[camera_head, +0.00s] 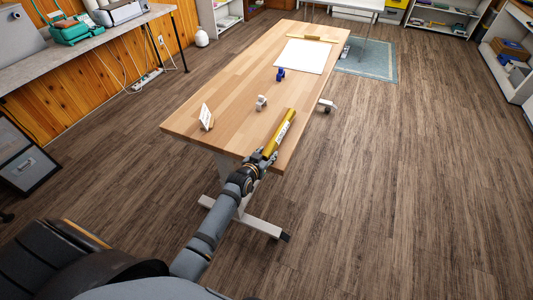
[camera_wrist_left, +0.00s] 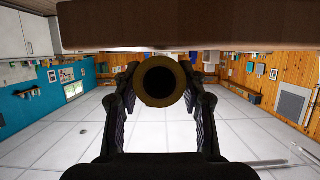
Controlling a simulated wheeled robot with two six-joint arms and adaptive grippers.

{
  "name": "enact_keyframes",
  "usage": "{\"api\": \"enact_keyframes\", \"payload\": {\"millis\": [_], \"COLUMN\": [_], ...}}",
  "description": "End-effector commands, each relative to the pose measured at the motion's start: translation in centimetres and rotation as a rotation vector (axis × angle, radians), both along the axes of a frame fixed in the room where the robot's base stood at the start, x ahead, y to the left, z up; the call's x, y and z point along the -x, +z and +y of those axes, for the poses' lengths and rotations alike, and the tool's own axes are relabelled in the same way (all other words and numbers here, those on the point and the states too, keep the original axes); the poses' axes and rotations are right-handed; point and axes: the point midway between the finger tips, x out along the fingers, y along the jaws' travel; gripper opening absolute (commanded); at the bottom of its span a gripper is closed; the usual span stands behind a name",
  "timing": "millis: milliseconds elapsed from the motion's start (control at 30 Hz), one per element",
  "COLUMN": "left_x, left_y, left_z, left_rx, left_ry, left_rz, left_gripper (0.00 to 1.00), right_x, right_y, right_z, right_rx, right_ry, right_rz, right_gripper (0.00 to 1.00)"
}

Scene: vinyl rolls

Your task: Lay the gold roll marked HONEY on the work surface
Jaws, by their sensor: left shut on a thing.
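My left gripper (camera_head: 268,155) is shut on a gold roll (camera_head: 287,120) near the near-right corner of the wooden work table (camera_head: 235,85). The roll points away from me and slants up to the right. It carries a pale label whose lettering is too small to read. In the left wrist view, the dark open end of the roll (camera_wrist_left: 160,81) shows end-on between the two fingers. The roll overlaps the table top in the head view; I cannot tell whether it touches the surface. My right gripper is out of view.
On the table stand a white sign card (camera_head: 206,116), a small white object (camera_head: 261,102) and a small blue object (camera_head: 280,75). A white sheet (camera_head: 303,57) with a tan bar (camera_head: 313,38) lies towards the far end. Bare wood lies between them.

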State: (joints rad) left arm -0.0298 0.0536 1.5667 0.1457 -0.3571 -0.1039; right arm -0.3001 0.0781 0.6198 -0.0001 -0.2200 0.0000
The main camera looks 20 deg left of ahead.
Motion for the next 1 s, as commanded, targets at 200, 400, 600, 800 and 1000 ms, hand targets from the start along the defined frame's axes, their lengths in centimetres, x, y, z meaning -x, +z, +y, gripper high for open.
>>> {"api": "enact_keyframes", "payload": {"millis": [200, 400, 600, 800, 1000], "left_x": [-0.04, -0.03, -0.03, -0.03, -0.01], "left_y": [-0.02, -0.10, -0.50, -0.54, -0.58], "left_z": [0.00, 0.00, 0.00, 0.00, 0.00], "left_rx": [0.000, 0.000, 0.000, 0.000, 0.000], "left_ry": [0.000, 0.000, 0.000, 0.000, 0.000], "left_rz": [-0.002, -0.002, -0.001, -0.001, 0.000], "left_gripper": [0.00, 0.00, 0.00, 0.59, 0.68], "right_x": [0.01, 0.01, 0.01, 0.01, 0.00], "right_y": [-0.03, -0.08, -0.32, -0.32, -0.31], "right_z": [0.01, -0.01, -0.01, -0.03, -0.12], "right_rx": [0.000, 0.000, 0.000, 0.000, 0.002], "right_ry": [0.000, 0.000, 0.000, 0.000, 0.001], "right_rz": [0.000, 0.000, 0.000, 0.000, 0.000], "right_gripper": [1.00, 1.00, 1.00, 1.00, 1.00]}}
